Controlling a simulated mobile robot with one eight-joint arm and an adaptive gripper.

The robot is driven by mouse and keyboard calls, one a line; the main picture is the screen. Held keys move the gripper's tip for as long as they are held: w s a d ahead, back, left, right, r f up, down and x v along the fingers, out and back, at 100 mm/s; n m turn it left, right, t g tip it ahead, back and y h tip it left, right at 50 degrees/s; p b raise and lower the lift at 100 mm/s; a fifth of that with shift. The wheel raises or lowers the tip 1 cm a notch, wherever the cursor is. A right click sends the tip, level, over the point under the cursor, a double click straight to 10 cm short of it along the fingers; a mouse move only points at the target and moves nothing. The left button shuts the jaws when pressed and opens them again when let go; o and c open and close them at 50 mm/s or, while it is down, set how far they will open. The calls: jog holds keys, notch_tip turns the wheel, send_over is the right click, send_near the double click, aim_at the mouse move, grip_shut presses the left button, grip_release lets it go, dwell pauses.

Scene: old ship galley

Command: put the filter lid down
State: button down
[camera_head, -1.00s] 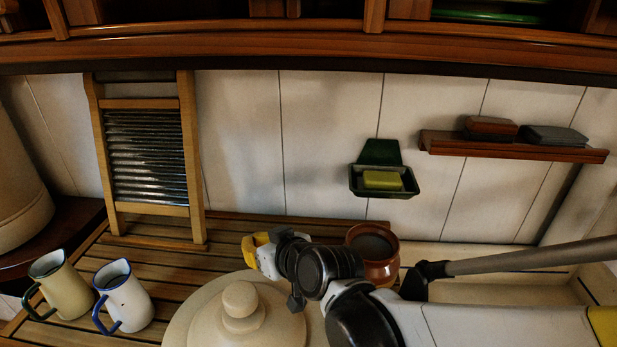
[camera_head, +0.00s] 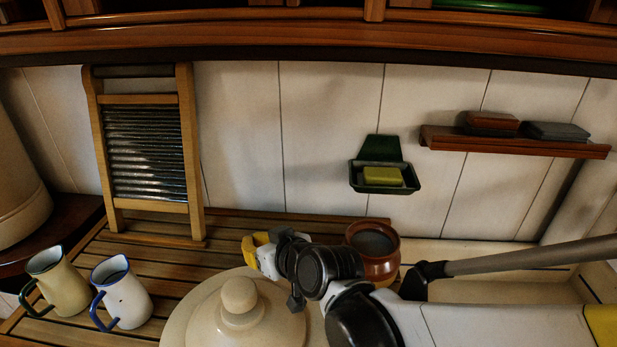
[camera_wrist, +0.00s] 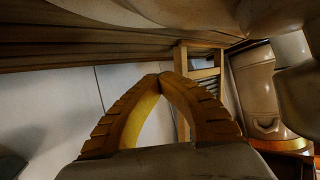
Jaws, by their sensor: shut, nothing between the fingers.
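The cream filter lid (camera_head: 205,325), round with a domed knob, shows at the bottom of the head view. It appears to lie knob up on the slatted wooden board; its lower edge is cut off by the frame. My gripper (camera_head: 252,246), with yellow fingers, is just behind the lid and above the board, apart from the knob. In the wrist view the two fingertips (camera_wrist: 160,80) meet, with nothing between them. A large cream stoneware body (camera_head: 18,190), likely the filter, stands at the far left.
Two enamel mugs, cream (camera_head: 60,285) and white (camera_head: 125,297), stand left of the lid. A washboard (camera_head: 147,210) leans on the wall. A brown pot (camera_head: 375,268) is close behind my arm. A green soap dish (camera_head: 385,190) and a wooden shelf (camera_head: 510,147) hang above.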

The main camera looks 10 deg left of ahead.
jog(key=shift+f+b, duration=0.55)
jog(key=shift+f, duration=0.1)
dwell(0.3)
jog(key=c, duration=1.8)
grip_release()
jog(key=shift+o, duration=0.2)
jog(key=v, duration=1.2)
jog(key=shift+d, duration=0.1)
